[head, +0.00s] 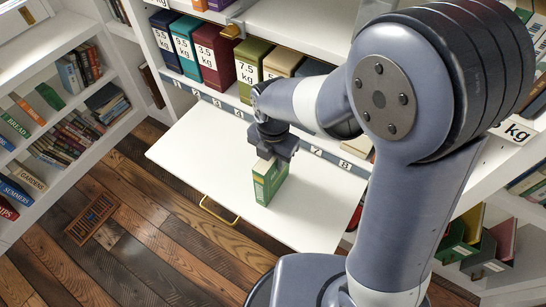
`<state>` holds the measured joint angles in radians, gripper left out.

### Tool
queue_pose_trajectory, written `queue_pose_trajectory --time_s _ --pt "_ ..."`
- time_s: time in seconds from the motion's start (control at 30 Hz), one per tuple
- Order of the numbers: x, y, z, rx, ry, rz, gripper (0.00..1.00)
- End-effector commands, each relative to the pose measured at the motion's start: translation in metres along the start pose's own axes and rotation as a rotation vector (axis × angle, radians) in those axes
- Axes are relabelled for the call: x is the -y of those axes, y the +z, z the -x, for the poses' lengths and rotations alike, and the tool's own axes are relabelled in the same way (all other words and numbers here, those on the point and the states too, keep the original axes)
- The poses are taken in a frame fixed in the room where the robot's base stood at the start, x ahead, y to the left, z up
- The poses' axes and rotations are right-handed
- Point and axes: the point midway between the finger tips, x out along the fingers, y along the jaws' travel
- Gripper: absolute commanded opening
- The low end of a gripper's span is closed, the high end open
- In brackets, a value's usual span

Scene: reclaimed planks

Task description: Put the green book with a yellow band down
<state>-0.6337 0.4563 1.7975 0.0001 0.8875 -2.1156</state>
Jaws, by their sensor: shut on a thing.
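The green book with a yellow band (269,184) stands upright on or just above the white pull-out board (193,157); I cannot tell whether it touches. My gripper (271,153) points down from above and is shut on the top of the book. The fingers are partly hidden by the gripper body and the book.
Large weight-marked books, among them a dark red one (214,55) and an olive one (253,68), stand on the shelf behind a numbered strip (207,97). My arm hides the shelf's right part. The board left of the book is clear. A brass handle (219,211) sits at the board's front.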

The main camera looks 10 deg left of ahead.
Motion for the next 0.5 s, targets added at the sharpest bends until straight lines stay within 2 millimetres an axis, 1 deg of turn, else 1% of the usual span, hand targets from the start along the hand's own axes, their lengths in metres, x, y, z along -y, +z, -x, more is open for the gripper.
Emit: queue_pose_trajectory --time_s 0.07,0.1,0.33,0.5 --pt "-0.0003 0.0002 -0.0033 0.000 0.001 0.000 0.00" --pt "0.0000 0.0000 -0.0027 0.000 0.000 0.000 0.33" --pt "0.0001 0.0000 -0.0024 0.000 0.000 0.000 0.52" --pt "0.0001 0.0000 -0.0023 0.000 0.000 0.000 0.53"
